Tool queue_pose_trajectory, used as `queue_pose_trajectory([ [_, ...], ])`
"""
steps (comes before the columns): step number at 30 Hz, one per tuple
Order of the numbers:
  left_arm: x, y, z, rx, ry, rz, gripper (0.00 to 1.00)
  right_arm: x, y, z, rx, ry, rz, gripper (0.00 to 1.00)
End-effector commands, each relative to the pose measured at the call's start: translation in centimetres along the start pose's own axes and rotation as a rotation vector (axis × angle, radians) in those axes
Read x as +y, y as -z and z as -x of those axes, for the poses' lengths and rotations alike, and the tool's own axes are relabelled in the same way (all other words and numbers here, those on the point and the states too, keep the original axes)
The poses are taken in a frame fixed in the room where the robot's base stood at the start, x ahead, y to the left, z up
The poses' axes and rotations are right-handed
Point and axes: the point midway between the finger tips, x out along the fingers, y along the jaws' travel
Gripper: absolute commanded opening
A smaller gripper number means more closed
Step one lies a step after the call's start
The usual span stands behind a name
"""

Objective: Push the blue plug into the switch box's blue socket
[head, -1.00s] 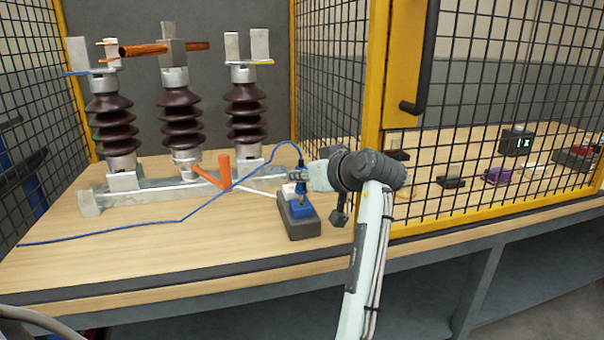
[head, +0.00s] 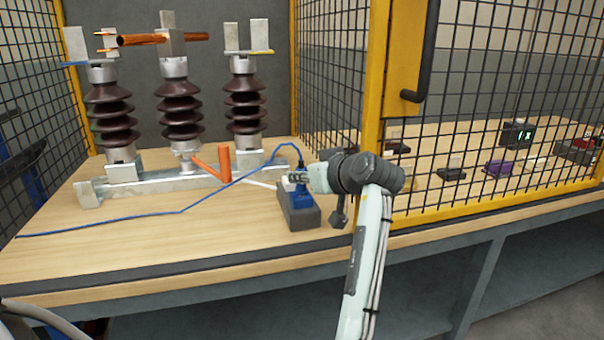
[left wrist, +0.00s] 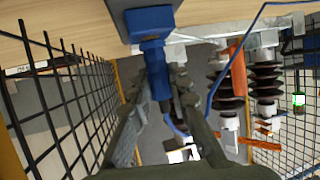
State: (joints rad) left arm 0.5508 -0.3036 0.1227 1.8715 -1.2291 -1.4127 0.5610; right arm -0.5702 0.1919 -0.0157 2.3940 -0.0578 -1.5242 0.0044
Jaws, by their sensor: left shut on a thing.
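The dark grey switch box (head: 302,220) stands on the bench, with its blue socket (head: 300,202) on top. My left gripper (head: 302,179) is shut on the blue plug (left wrist: 154,66), directly above the socket. In the left wrist view the plug sits between the fingers, in line with the blue socket (left wrist: 146,20), and no gap shows between them. How deep the plug sits I cannot tell. The blue cable (head: 235,185) leaves the plug and runs left over the bench. My right gripper is not in view.
Three brown ribbed insulators (head: 181,115) stand on a metal rail behind and left. An orange handle (head: 224,163) rises near the box. The yellow-framed mesh door (head: 400,70) is close on the right.

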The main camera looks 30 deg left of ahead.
Motion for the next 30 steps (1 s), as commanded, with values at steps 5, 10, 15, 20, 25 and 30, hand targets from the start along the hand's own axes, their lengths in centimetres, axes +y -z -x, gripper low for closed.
queue_pose_trajectory([
  [5, 0.0, -0.2, -0.1, 0.001, 0.0, 0.001, 0.26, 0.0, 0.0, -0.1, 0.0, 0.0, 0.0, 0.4],
  [10, 0.0, -0.2, -0.1, 0.001, 0.0, 0.0, 0.42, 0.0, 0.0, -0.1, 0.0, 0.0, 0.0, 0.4],
  [15, 0.0, -0.2, -0.1, 0.0, 0.0, 0.0, 0.42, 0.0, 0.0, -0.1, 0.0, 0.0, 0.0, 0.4],
  [20, 0.1, -0.2, 0.4, 0.0, -0.002, 0.0, 0.42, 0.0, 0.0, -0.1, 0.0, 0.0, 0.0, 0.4],
  [25, 0.1, -0.2, 3.1, -0.001, -0.004, 0.002, 0.42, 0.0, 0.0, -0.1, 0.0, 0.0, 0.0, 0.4],
  [30, 0.1, -0.2, 6.8, 0.0, -0.003, 0.001, 0.42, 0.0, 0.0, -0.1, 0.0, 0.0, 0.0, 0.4],
])
